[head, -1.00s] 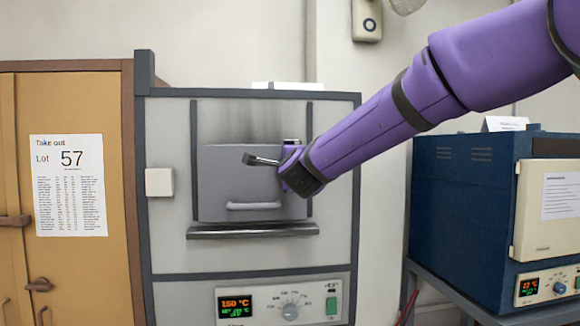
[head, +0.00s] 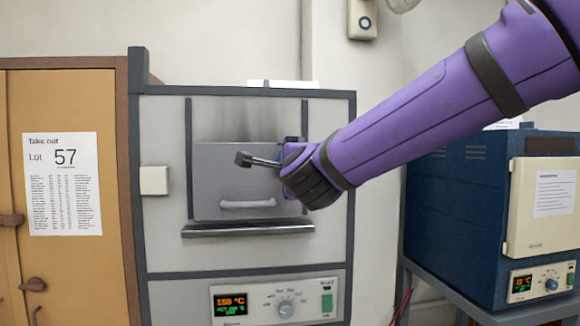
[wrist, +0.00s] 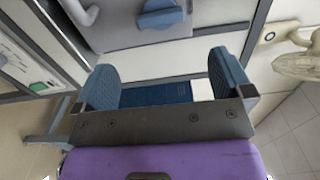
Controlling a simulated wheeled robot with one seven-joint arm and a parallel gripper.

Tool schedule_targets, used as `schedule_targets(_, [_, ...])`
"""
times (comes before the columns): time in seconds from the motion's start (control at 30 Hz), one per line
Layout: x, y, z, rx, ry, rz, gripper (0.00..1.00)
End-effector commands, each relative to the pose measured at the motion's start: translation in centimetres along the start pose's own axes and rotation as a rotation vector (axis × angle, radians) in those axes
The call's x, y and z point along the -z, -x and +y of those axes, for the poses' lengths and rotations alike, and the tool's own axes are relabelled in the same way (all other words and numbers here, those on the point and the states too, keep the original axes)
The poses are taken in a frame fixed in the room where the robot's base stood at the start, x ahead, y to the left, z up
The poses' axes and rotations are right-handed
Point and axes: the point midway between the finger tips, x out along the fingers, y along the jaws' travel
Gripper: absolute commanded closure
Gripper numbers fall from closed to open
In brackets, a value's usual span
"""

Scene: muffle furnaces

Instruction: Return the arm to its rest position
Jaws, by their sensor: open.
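My purple arm reaches in from the upper right in the head view. My gripper (head: 258,160) is in front of the grey door (head: 222,183) of the large muffle furnace (head: 160,255), and part of the door is hidden behind it. In the wrist view my gripper (wrist: 162,88) has its two blue-grey fingers spread wide, with nothing between them. I cannot tell from the head view how far the gripper is from the door.
A blue furnace (head: 455,205) stands on a grey stand at the right, under part of my arm. A wooden cabinet (head: 110,200) with a "Lot 57" sheet (head: 62,185) is at the left. A ledge (head: 248,230) juts out below the furnace door.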

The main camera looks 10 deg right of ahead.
Motion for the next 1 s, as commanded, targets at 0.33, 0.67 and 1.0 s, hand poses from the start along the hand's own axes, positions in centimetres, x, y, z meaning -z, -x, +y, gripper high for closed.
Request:
schedule_targets(0.33, [0.0,0.3,0.0,-0.001,0.001,0.000,0.02])
schedule_targets(0.67, [2.5,3.6,0.4,-0.085,0.285,-0.170,0.02])
schedule_targets(1.0, [9.4,13.7,6.4,-0.366,0.895,-0.487,0.02])
